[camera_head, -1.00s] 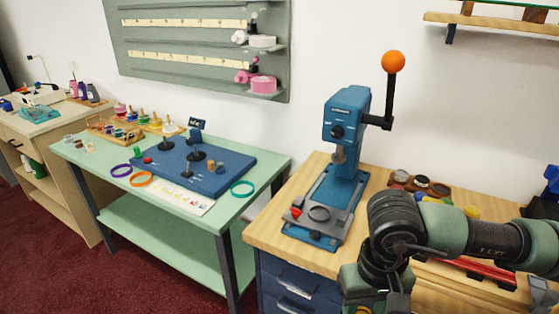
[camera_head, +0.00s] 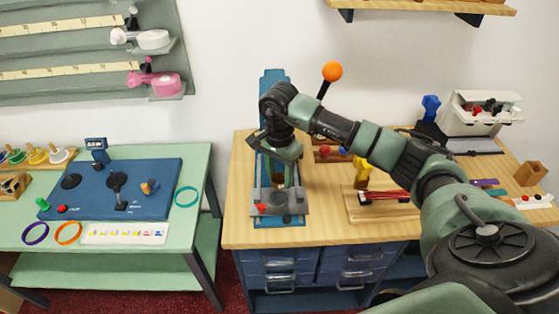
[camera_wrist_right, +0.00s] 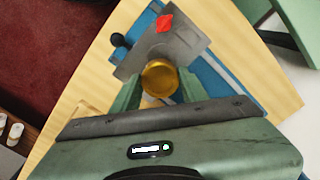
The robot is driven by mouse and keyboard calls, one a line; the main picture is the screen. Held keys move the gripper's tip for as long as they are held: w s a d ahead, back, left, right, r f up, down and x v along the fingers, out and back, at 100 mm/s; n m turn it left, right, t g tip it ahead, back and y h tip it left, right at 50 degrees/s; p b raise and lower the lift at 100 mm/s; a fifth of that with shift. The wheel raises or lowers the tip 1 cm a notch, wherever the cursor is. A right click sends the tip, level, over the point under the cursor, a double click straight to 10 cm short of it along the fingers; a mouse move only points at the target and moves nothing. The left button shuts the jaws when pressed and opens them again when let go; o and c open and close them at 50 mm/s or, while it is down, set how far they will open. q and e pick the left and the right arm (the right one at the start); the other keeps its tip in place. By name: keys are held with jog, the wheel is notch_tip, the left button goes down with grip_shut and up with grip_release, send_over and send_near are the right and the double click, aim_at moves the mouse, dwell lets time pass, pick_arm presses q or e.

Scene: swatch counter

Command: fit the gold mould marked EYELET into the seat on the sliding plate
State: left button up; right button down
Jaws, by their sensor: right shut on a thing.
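The gold mould (camera_head: 280,181) is in my right gripper (camera_head: 279,176), over the press's grey sliding plate (camera_head: 266,198). In the right wrist view the mould (camera_wrist_right: 160,78) is a round gold piece between the two green fingers of the gripper (camera_wrist_right: 159,88). The mould and gripper hide the round seat. I cannot tell whether the mould touches the plate. The EYELET marking is not legible. My left gripper is not in view.
The blue press (camera_head: 272,78) has an orange-ended lever (camera_head: 332,71) at its upper right. A wooden tray with red rods (camera_head: 385,197) lies right of it. The green table (camera_head: 200,165) with a blue board (camera_head: 150,200) stands left, across a gap. Bare wood lies in front of the press.

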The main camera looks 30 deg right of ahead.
aim_at(279, 199)
jog(key=shift+d, duration=0.1)
jog(key=shift+w+a+f+b, duration=0.2)
jog(key=shift+f+b, duration=0.2)
jog(key=shift+f, duration=0.2)
jog(key=shift+f+b, duration=0.45)
jog(key=shift+f, duration=0.3)
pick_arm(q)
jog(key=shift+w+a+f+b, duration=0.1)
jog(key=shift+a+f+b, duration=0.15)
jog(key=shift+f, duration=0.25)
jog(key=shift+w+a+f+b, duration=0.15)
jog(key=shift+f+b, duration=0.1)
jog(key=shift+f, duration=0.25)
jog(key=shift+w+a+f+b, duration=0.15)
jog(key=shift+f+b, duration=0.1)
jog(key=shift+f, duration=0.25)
pick_arm(e)
jog(key=shift+f, duration=1.45)
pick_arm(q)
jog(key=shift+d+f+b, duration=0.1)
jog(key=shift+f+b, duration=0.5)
pick_arm(e)
jog(key=shift+f, duration=0.65)
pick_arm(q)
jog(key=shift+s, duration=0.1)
pick_arm(e)
jog(key=c, duration=0.7)
grip_release()
